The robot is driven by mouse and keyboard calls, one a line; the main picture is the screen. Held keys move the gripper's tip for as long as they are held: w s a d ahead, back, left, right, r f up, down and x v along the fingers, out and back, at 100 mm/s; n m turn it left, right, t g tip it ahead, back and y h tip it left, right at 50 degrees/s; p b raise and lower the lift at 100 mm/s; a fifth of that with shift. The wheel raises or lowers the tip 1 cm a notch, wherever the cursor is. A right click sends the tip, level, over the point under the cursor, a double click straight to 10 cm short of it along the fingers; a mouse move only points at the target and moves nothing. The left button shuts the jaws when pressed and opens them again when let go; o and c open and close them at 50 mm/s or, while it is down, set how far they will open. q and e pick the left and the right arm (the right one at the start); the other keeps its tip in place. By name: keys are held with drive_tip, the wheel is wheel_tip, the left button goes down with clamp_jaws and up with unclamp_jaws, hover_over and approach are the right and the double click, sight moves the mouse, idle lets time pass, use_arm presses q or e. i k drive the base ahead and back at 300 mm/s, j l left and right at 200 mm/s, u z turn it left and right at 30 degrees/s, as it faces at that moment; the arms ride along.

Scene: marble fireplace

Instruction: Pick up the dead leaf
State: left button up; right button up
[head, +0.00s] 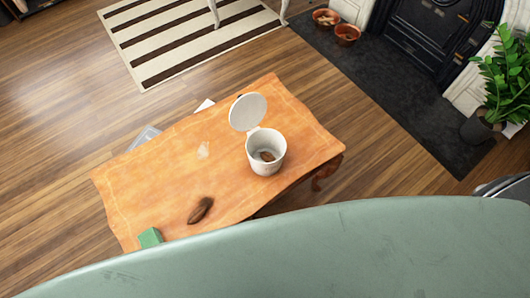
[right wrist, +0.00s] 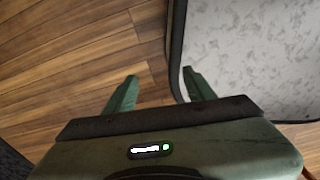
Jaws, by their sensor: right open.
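A dark brown, curled dead leaf (head: 200,210) lies on the near side of the low wooden table (head: 130,190) in the head view. Another small brown piece (head: 267,156) lies inside the white bin (head: 264,163), whose round lid (head: 248,111) stands open. My right gripper (right wrist: 158,75) shows in the right wrist view, open and empty, with its two green fingers apart above the wood floor. It is away from the leaf, which is not in that view. My left gripper is in neither view.
A green block (head: 150,237) sits at the table's near left corner. A plant (head: 485,122) stands right, by the fireplace. A speckled, dark-edged panel (right wrist: 250,60) is close beside my right fingers.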

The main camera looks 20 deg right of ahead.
sight(197, 214)
drive_tip(key=k+j+u, duration=0.1)
drive_tip(key=k+j, duration=0.25)
drive_tip(key=j, duration=0.25)
drive_tip(key=k+j+z, duration=0.1)
drive_tip(key=j+z, duration=0.3)
drive_tip(key=k+j+z, duration=0.2)
drive_tip(key=j+z, duration=0.15)
drive_tip(key=k+j+z, duration=0.2)
drive_tip(key=j+z, duration=0.2)
